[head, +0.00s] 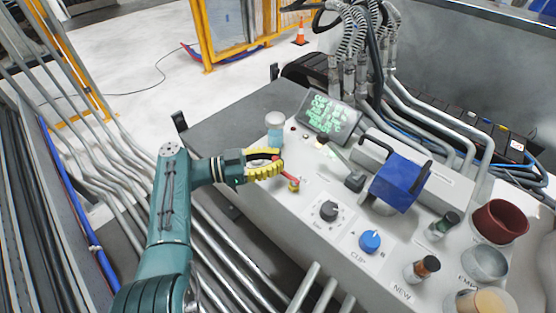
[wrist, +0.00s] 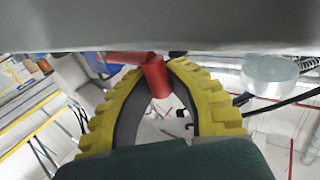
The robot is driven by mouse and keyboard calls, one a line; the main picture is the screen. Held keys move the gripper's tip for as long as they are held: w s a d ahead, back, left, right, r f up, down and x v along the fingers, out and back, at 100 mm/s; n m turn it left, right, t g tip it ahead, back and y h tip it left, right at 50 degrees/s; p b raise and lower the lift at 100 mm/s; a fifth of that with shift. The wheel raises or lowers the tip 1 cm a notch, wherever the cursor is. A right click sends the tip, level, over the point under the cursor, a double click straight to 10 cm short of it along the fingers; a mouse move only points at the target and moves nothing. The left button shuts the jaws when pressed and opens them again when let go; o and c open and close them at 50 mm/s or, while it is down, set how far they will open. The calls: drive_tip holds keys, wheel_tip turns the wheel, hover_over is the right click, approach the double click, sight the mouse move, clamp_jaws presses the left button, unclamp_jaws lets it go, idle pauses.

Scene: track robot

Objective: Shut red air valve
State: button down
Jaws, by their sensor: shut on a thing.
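The red air valve (head: 287,176) is a small red lever on a yellowish base, on the left part of the grey control panel. In the wrist view the red valve handle (wrist: 157,76) stands between the yellow fingers, under the grey edge of the panel. My gripper (head: 279,164) has yellow ribbed fingers and reaches in from the left at panel height. In the wrist view my gripper (wrist: 158,85) is closed around the red handle, with a finger on each side. The fingers hide part of the valve in the head view.
A clear jar (head: 275,130) stands just behind my gripper. A green-text display (head: 331,115) is behind. Pipes run below the panel's left edge.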

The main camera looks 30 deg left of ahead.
drive_tip(key=c, duration=1)
unclamp_jaws()
drive_tip(key=shift+a, duration=0.15)
drive_tip(key=shift+c, duration=0.2)
drive_tip(key=shift+o, duration=0.2)
drive_tip(key=v, duration=0.7)
drive_tip(key=shift+s+a, duration=0.1)
